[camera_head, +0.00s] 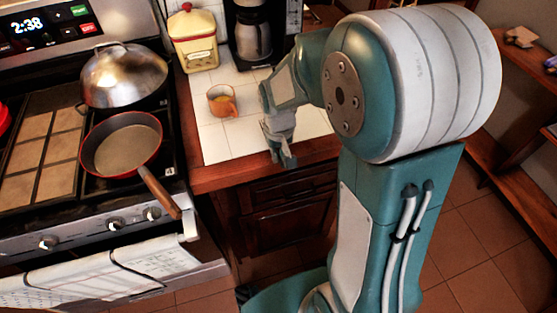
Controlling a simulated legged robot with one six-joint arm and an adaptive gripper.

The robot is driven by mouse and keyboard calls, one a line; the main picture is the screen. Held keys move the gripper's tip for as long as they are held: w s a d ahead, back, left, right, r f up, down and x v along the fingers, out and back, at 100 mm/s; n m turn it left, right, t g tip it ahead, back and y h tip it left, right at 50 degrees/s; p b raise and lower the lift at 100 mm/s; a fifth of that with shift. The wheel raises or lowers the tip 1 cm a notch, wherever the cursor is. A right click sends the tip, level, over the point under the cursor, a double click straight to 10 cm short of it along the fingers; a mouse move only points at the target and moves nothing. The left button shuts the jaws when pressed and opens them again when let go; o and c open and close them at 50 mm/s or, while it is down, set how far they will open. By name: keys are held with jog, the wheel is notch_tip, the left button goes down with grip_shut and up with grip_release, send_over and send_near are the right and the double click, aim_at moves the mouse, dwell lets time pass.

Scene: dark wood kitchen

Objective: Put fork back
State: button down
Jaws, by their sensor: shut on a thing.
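My gripper (288,163) is at the front edge of the white tiled counter (222,144), pointing down, just above the wooden edge. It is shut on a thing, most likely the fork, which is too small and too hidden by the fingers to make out. No other fork shows on the counter. The dark wood cabinet front (285,205) below the counter looks closed, and my arm covers its right part.
An orange cup (222,101) stands left of my gripper. A yellow canister (194,40) and a coffee maker (253,33) stand behind. On the stove at left are a domed pot (124,76) and a pan (121,146), its handle (160,192) jutting forward. Wooden shelves (510,100) are at right.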

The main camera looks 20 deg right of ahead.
jog(key=shift+f, duration=1.55)
jog(key=c, duration=0.8)
grip_release()
jog(key=shift+f, duration=0.1)
jog(key=shift+o, duration=0.2)
